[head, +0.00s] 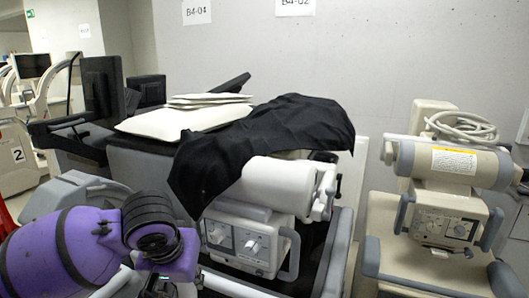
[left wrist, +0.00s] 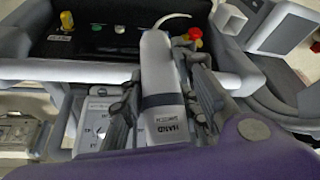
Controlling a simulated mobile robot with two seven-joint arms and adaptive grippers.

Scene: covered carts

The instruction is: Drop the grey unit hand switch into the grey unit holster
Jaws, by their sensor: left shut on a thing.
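The hand switch is a pale grey bar with a dark band and the printed word HAND (left wrist: 165,130). In the left wrist view it lies lengthwise between the dark fingers of my left gripper (left wrist: 158,68), which is shut on it. In the head view my left gripper (head: 158,288) is cut off by the bottom edge, in front and left of the grey unit (head: 240,240), and the switch is hidden there. The grey unit has a white cylinder and a front panel with dials. I cannot make out the holster clearly. My right gripper is out of view.
A black cloth (head: 265,140) drapes over the cart behind the grey unit. A beige unit (head: 440,215) with a coiled cable stands at the right. White flat pads (head: 185,120) and dark monitors (head: 103,85) are at the back left. A grey wall closes the back.

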